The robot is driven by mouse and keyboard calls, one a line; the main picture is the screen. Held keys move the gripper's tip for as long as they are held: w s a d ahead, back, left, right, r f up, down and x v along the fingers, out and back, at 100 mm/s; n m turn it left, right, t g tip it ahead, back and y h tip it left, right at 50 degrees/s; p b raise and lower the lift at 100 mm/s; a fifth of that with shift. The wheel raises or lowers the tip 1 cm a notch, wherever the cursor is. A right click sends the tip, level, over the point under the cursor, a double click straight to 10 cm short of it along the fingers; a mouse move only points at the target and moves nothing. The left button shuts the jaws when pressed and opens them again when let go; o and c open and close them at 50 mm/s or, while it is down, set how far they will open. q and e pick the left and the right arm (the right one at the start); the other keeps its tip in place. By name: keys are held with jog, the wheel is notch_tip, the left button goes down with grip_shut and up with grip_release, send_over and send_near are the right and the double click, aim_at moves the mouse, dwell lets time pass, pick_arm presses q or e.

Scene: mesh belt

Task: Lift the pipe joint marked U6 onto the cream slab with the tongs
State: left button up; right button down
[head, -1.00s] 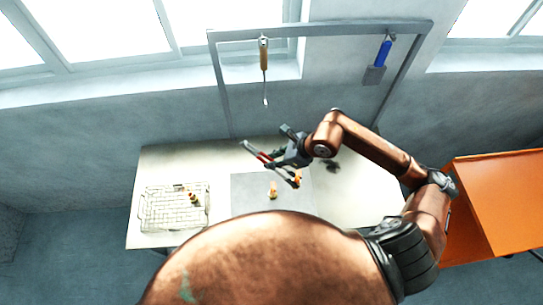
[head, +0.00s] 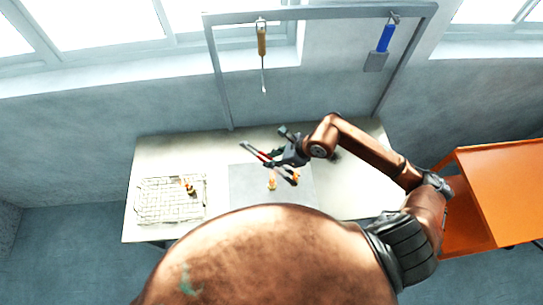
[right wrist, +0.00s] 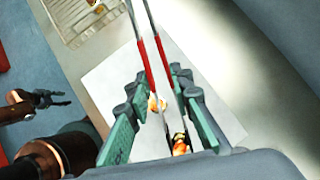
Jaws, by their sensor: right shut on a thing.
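My right gripper (head: 283,157) is shut on the tongs (head: 257,153), which have red grips. In the right wrist view the tongs (right wrist: 147,56) run between the fingers and out at the top edge. A brass pipe joint (head: 271,184) stands on the flat, pale grey slab (head: 243,178); a second brass piece (head: 296,177) is close under my gripper. More brass pieces (head: 190,188) are on the mesh belt (head: 150,206). I cannot read a U6 mark on any. My left gripper (right wrist: 52,98) shows small at the left of the right wrist view; its jaws are unclear.
The pale table (head: 345,190) is clear to the right of the slab. A frame behind it carries a hanging wooden-handled tool (head: 262,45) and a blue-handled tool (head: 384,45). An orange stand (head: 495,190) is at the right.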

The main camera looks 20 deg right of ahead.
jog(key=shift+f+b, duration=0.3)
jog(key=shift+f, duration=0.55)
jog(key=c, duration=2)
grip_release()
jog(key=shift+c, duration=0.2)
jog(key=shift+r, duration=0.15)
notch_tip(320, 180, up, 10)
jog(key=p, duration=0.5)
